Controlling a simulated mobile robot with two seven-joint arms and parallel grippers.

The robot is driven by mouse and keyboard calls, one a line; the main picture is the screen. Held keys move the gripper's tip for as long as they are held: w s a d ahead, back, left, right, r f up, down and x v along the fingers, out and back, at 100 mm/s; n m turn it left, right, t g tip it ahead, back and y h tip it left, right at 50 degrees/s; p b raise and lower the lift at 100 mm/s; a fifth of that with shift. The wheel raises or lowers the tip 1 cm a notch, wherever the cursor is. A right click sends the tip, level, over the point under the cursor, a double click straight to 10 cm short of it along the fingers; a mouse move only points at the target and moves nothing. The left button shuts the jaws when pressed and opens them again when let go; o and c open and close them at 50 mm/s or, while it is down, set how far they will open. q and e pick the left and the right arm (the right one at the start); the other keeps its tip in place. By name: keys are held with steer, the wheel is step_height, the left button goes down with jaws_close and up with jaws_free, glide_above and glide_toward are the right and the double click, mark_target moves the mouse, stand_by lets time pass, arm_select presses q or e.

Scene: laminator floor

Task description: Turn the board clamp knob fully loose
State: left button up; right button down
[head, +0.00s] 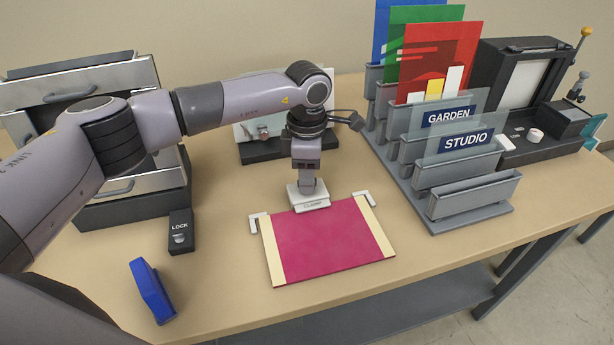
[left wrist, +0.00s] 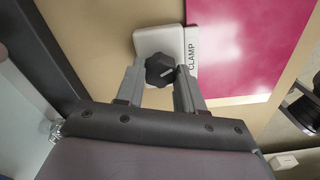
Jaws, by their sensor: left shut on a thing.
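The board clamp is a white block (head: 311,202) at the back edge of the magenta board (head: 325,238), marked CLAMP. In the left wrist view its black lobed knob (left wrist: 161,70) with a pale pointer line sits on the white block (left wrist: 147,38). My left gripper (head: 307,189) points straight down over the clamp. In the left wrist view its two fingers (left wrist: 159,76) stand on both sides of the knob and are shut on it. In the head view the knob is hidden by the gripper. My right gripper is not in view.
A black LOCK box (head: 181,232) and a blue block (head: 152,291) lie at the left. A grey rack (head: 466,197) with coloured sheets and signs stands at the right. A drawer cabinet (head: 130,182) stands behind my left arm. The table front is mostly clear.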

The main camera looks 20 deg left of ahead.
arm_select(q)
steer(key=n+b, duration=0.1)
steer(key=n, duration=0.5)
steer(key=n+b, duration=0.1)
steer(key=n, duration=0.5)
steer(key=shift+r+n, duration=0.15)
steer(key=shift+n, duration=0.15)
stand_by(0.4)
steer(key=o, duration=1)
steer(key=shift+o, duration=0.2)
steer(key=shift+r+b, duration=0.45)
steer(key=shift+r, duration=3.1)
